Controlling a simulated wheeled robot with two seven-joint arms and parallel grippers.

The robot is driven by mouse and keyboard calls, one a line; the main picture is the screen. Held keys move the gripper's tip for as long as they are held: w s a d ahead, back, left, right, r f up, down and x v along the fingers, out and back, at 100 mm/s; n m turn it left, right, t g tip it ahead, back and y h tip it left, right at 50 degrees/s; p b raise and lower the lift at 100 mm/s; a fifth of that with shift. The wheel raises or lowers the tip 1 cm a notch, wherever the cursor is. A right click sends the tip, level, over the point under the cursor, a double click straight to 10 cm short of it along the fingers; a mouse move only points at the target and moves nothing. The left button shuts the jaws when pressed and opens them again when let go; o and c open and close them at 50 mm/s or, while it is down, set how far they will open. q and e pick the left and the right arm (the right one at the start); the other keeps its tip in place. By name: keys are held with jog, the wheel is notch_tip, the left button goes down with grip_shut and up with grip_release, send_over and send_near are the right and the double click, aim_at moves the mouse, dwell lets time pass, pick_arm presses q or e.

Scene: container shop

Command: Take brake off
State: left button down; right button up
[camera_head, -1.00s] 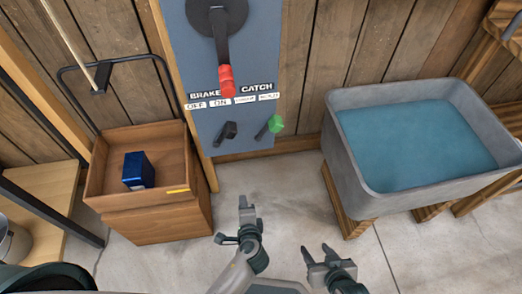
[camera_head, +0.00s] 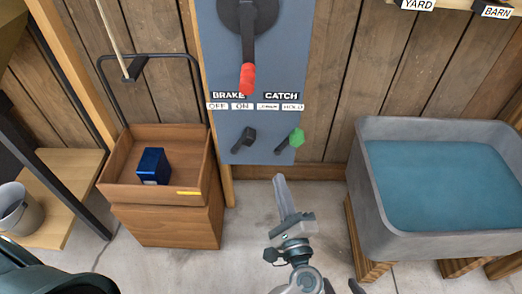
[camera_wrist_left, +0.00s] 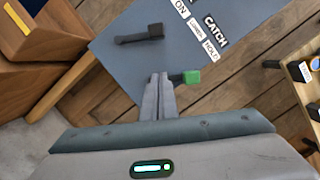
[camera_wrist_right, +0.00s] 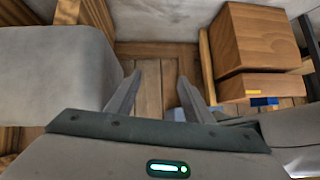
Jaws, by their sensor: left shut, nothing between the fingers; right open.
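A blue-grey panel (camera_head: 275,65) on the wall carries the labels BRAKE OFF/ON and CATCH. The black brake lever (camera_head: 244,140) sits below the BRAKE labels, tilted up to the right, toward the ON side. The catch lever with a green knob (camera_head: 297,137) is to its right, tilted right. My left gripper (camera_head: 280,180) is shut and empty, in front of and below the panel in the head view. In the left wrist view its tips (camera_wrist_left: 158,78) lie close to the green knob (camera_wrist_left: 191,77), below the black lever (camera_wrist_left: 140,36); contact cannot be told. My right gripper (camera_wrist_right: 160,78) is open and empty.
A large lever with a red grip (camera_head: 248,78) hangs above the labels. A grey water trough (camera_head: 375,225) stands at right. The floor between is clear.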

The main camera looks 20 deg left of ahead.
pick_arm(q)
jog(key=shift+w, duration=0.1)
jog(key=x, duration=1)
jog(key=shift+s+a+r+p, duration=0.2)
jog(key=shift+a+r+p, duration=0.1)
jog(key=shift+a, duration=0.25)
jog(key=shift+s+a+r+p, duration=0.15)
jog(key=shift+a+r+p, duration=0.15)
jog(key=shift+a, duration=0.2)
jog(key=shift+s+a+r, duration=0.2)
jog(key=shift+a+r, duration=0.1)
jog(key=shift+a, duration=0.35)
pick_arm(e)
jog(key=shift+s+d+f+g+h, duration=0.4)
jog(key=shift+s+d+f+g, duration=0.5)
jog(key=shift+s+g, duration=0.15)
pick_arm(q)
jog(key=shift+a, duration=0.1)
